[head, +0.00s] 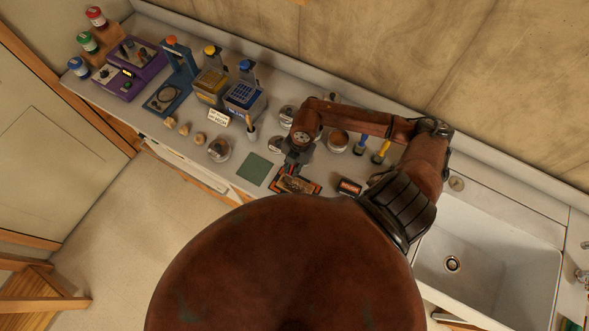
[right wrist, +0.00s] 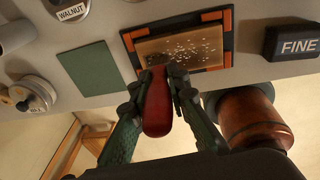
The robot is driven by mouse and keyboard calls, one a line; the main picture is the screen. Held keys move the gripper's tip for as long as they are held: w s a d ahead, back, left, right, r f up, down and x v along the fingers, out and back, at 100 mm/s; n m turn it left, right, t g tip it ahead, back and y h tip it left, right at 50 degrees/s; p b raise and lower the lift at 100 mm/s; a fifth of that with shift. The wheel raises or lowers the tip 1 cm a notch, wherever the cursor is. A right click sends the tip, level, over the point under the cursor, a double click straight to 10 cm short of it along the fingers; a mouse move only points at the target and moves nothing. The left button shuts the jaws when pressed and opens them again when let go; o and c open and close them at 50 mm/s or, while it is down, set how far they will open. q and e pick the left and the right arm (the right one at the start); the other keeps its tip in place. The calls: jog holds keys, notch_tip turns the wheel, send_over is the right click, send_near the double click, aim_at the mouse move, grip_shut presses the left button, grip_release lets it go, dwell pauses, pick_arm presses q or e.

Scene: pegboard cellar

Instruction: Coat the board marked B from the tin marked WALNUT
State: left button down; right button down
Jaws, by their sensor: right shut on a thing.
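My right gripper (right wrist: 160,85) is shut on a red-handled tool (right wrist: 156,108), whose far end reaches the near edge of a brown board (right wrist: 190,48). I cannot tell whether it touches; its working end is mostly hidden. Pale specks lie on the board, which sits in a dark holder with orange corners (right wrist: 228,18). No letter on the board is readable. The tin marked WALNUT (right wrist: 70,10) is partly visible at the top left of the right wrist view. In the head view my right gripper (head: 289,172) is over the board (head: 297,184). My left gripper is out of view.
A green square (right wrist: 88,60) lies left of the holder. A black block marked FINE (right wrist: 292,42) is to its right. A lidded jar (head: 219,149), several tins and purple and blue stands (head: 170,90) line the bench. A white sink (head: 490,250) is at the right.

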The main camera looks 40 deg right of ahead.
jog(key=shift+w+a+b, duration=0.2)
jog(key=shift+w+a, duration=0.1)
jog(key=shift+w, duration=0.4)
jog(key=shift+w+a+b, duration=0.15)
jog(key=shift+w+a, duration=0.1)
jog(key=shift+w, duration=0.4)
jog(key=shift+s+d+p, duration=0.35)
jog(key=shift+s+d, duration=0.15)
jog(key=shift+s, duration=0.75)
jog(key=shift+s+d+p, duration=0.35)
jog(key=shift+s+d, duration=0.2)
jog(key=shift+s, duration=0.65)
jog(key=shift+s+d+p, duration=0.35)
jog(key=shift+s+d, duration=0.15)
jog(key=shift+s, duration=0.75)
jog(key=shift+s+d+p, duration=0.25)
jog(key=shift+s+d, duration=0.05)
jog(key=shift+s, duration=0.4)
jog(key=shift+s+d+p, duration=0.2)
jog(key=shift+s+d, duration=0.05)
jog(key=shift+s, duration=0.45)
jog(key=shift+w+a+b, duration=0.45)
jog(key=shift+w+a, duration=0.3)
jog(key=shift+w, duration=1.05)
jog(key=shift+w+a+b, duration=0.45)
jog(key=shift+w+a, duration=0.3)
jog(key=shift+w, duration=1.05)
jog(key=shift+w+a+b, duration=0.45)
jog(key=shift+w+a, duration=0.3)
jog(key=shift+w, duration=1.05)
